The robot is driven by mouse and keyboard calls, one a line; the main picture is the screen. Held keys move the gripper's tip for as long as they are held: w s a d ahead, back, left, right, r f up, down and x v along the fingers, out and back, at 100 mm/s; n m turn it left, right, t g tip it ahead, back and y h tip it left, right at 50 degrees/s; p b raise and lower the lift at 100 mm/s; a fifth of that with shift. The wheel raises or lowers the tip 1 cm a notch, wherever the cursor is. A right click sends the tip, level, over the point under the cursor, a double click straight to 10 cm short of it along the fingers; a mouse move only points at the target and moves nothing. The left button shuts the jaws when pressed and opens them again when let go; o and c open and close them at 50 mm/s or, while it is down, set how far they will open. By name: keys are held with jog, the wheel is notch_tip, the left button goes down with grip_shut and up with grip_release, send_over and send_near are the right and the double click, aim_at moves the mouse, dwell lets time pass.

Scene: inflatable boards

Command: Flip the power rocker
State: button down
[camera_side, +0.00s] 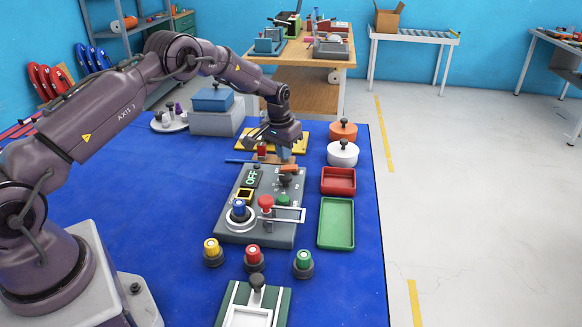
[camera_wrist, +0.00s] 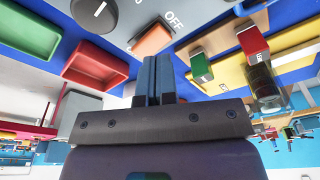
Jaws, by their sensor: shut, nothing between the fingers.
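The grey control panel (camera_side: 270,228) lies on the blue mat. Its orange rocker (camera_wrist: 153,40) shows in the wrist view beside a white OFF label (camera_wrist: 174,20); in the side view it is a small orange block (camera_side: 289,169) at the panel's far end. A dark display (camera_side: 252,178) on the panel reads OFF in green. My gripper (camera_side: 285,153) is over the far end of the panel, close to the rocker. Its blue fingers (camera_wrist: 158,78) are together and empty. I cannot tell whether they touch the rocker.
A red tray (camera_side: 338,181) and green tray (camera_side: 336,222) lie to the right. Several coloured knobs stand in front. A blue-lidded box (camera_side: 213,99) stands behind.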

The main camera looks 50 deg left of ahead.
aim_at(284, 168)
jog(key=shift+r, duration=2.05)
jog(key=s, duration=0.1)
jog(key=s+f, duration=0.1)
jog(key=s+d+g, duration=0.1)
jog(key=shift+s+f, duration=0.1)
jog(key=shift+f, duration=0.3)
jog(key=s+d+r, duration=0.5)
jog(key=s+r, duration=0.2)
jog(key=r, duration=0.2)
jog(key=s+d+r, duration=0.5)
jog(key=s+r, duration=0.3)
jog(key=s+d+r+m+t, duration=0.1)
jog(key=s+d+r+t, duration=0.1)
jog(key=s, duration=0.6)
jog(key=s+d+r+m+t, duration=0.2)
jog(key=s+d+r, duration=0.2)
jog(key=s+r, duration=0.2)
jog(key=shift+s+d+r+t, duration=0.2)
jog(key=shift+s+d+t, duration=0.2)
jog(key=shift+s, duration=0.85)
